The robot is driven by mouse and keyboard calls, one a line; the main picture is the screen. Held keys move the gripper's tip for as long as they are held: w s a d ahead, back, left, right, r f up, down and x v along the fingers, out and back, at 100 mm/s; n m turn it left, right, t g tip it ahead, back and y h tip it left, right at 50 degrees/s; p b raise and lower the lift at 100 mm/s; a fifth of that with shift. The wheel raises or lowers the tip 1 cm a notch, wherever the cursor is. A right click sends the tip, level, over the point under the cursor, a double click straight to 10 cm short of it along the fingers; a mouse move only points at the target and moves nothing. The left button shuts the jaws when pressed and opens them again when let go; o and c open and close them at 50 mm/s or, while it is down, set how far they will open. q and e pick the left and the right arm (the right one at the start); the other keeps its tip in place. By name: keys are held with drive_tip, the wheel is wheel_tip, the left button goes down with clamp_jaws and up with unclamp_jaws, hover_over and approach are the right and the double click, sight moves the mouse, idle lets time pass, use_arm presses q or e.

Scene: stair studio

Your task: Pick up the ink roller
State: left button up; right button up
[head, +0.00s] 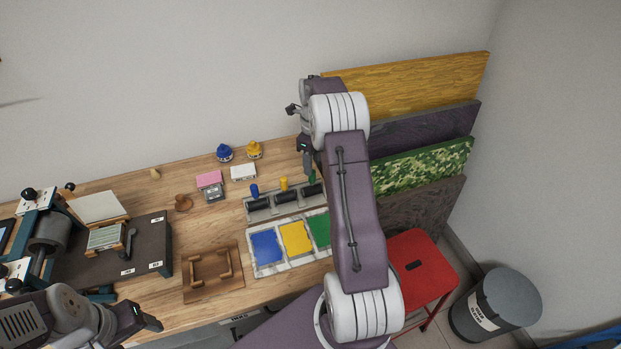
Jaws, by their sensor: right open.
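Ink rollers lie in a row on a grey rack (252,217) on the wooden bench: one with a blue handle (254,190), one with a yellow handle (284,184) and one with a green handle (312,178). Each handle stands up above a dark roller. My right gripper (307,168) is open and points down close to the green handle; whether it touches is unclear. My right arm covers the area right of the rack. My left gripper (150,318) is low at the left, away from the rollers; its jaw gap is unclear.
An ink tray (259,269) with blue, yellow and green pads lies in front of the rack. Boards (400,85) lean at the right, by a red stool (430,262) and bin (505,300).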

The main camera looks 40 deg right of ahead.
sight(313, 176)
drive_tip(key=shift+w+d+f, duration=0.1)
drive_tip(key=shift+d+f, duration=0.25)
drive_tip(key=shift+f, duration=0.4)
drive_tip(key=f, duration=0.1)
drive_tip(key=f+p, duration=0.1)
drive_tip(key=f, duration=0.1)
drive_tip(key=a+f, duration=0.1)
drive_tip(key=shift+s+f, duration=0.2)
drive_tip(key=shift+s, duration=0.05)
drive_tip(key=shift+w+d+f, duration=0.1)
drive_tip(key=shift+d+f, duration=0.1)
drive_tip(key=shift+f, duration=0.2)
drive_tip(key=shift+r, duration=0.1)
clamp_jaws()
